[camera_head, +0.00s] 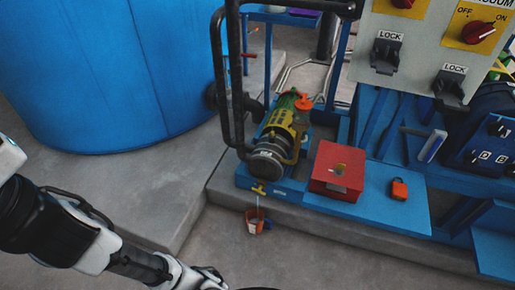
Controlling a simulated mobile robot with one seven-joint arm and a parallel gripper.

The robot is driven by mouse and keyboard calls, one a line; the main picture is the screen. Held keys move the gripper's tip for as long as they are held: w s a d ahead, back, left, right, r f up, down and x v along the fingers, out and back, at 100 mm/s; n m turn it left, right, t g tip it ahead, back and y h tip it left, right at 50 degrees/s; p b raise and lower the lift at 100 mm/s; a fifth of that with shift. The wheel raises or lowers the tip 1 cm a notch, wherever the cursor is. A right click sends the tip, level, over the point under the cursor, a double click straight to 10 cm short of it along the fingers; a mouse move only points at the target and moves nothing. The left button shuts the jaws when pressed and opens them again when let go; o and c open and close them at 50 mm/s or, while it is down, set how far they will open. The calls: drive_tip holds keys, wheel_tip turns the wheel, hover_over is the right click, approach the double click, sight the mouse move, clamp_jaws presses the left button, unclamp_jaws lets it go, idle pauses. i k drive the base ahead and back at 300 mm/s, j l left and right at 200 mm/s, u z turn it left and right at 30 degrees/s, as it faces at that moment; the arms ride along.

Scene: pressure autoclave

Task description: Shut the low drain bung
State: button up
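A small yellow tap-like fitting (259,189), which looks like the low drain bung, sits at the front edge of the blue base below the pump. A thin pale line runs from it down towards a small orange-red bucket (254,222) on the floor. Whether that line is liquid is too small to tell. My gripper (212,277) is at the bottom edge of the picture, below and left of the bucket and apart from the fitting. Its fingers are small and partly cut off, so I cannot tell whether they are open.
A green and yellow pump (282,130) with black pipes stands above the fitting. A big blue tank (110,75) fills the upper left. The grey floor (330,255) in front is clear.

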sight(260, 188)
drive_tip(key=k+l+u, duration=0.15)
drive_tip(key=l, duration=0.25)
drive_tip(key=k+l+u, duration=0.2)
drive_tip(key=l, duration=0.15)
drive_tip(key=l+u, duration=0.25)
drive_tip(key=l, duration=0.45)
drive_tip(key=l+u, duration=0.25)
drive_tip(key=l, duration=0.45)
drive_tip(key=k, duration=0.05)
